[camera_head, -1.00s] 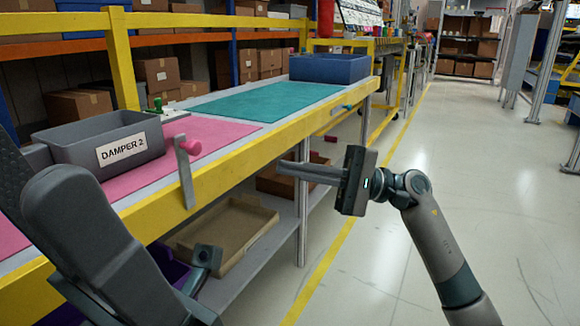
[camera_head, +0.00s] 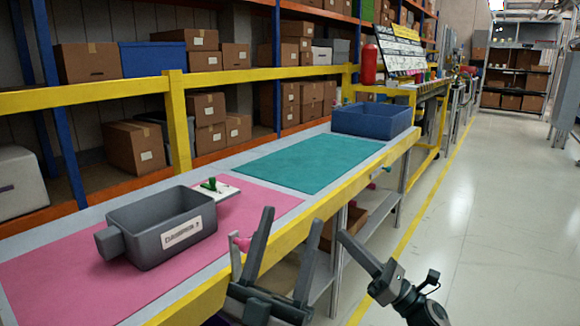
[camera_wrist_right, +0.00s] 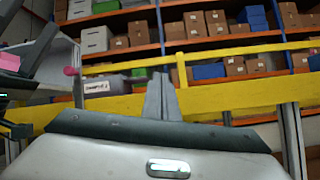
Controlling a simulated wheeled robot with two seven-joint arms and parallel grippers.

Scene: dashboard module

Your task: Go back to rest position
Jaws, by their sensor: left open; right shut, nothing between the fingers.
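My left gripper (camera_head: 292,217) is open and points up at the front edge of the table, with its two fingers well apart. Nothing shows between them. A pink knob-like part (camera_head: 243,243) shows just left of its left finger; I cannot tell whether they touch. My right gripper (camera_head: 344,237) is shut and empty, out in front of the table over the aisle side. In the right wrist view its fingers (camera_wrist_right: 161,76) stand together in front of the yellow table edge.
A grey labelled bin (camera_head: 160,240) stands on the pink mat (camera_head: 60,285). A white plate with a green part (camera_head: 213,187) lies behind it. A blue bin (camera_head: 372,121) stands beyond the teal mat (camera_head: 300,165). The aisle floor (camera_head: 490,220) at right is clear.

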